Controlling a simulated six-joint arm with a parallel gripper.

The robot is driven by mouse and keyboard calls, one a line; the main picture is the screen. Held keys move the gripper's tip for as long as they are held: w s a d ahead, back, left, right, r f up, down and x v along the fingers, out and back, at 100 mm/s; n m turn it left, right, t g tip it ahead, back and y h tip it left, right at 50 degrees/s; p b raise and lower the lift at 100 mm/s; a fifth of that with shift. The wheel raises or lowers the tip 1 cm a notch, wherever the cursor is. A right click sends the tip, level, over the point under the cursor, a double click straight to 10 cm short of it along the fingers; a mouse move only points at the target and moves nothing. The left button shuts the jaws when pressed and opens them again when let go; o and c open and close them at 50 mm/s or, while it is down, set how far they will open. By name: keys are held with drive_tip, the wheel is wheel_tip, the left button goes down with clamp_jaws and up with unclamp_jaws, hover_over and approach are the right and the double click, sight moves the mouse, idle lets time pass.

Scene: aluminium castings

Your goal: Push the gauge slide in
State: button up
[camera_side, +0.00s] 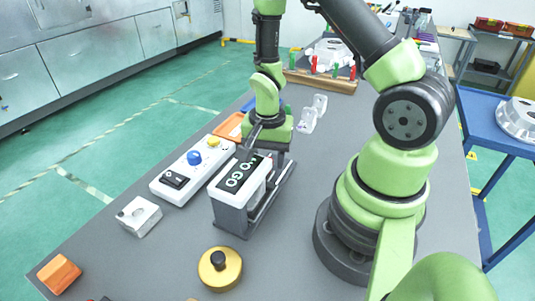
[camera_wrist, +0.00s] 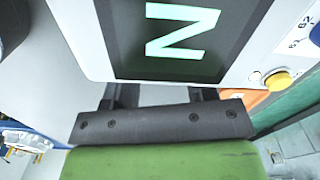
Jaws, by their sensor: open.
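Contact cannot be told.
A white control box (camera_side: 192,170) with a blue knob and yellow button stands left of the gauge. A metal block (camera_side: 139,216), an orange block (camera_side: 59,274) and a brass knobbed disc (camera_side: 220,268) lie nearer.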

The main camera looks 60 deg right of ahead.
wheel_tip(320, 180, up, 10)
idle(0.6)
drive_tip(key=s+a+r+n+t+y, duration=0.1)
drive_tip(key=s+a+r+n+t, duration=0.2)
drive_tip(key=r, duration=0.5)
drive_tip(key=s+a+r+n+t+y, duration=0.1)
drive_tip(key=s+a+r+n+t, duration=0.3)
drive_tip(key=r+n, duration=0.4)
drive_tip(key=shift+s+a+r, duration=0.35)
drive_tip(key=shift+s+a, duration=0.3)
drive_tip(key=shift+a, duration=0.5)
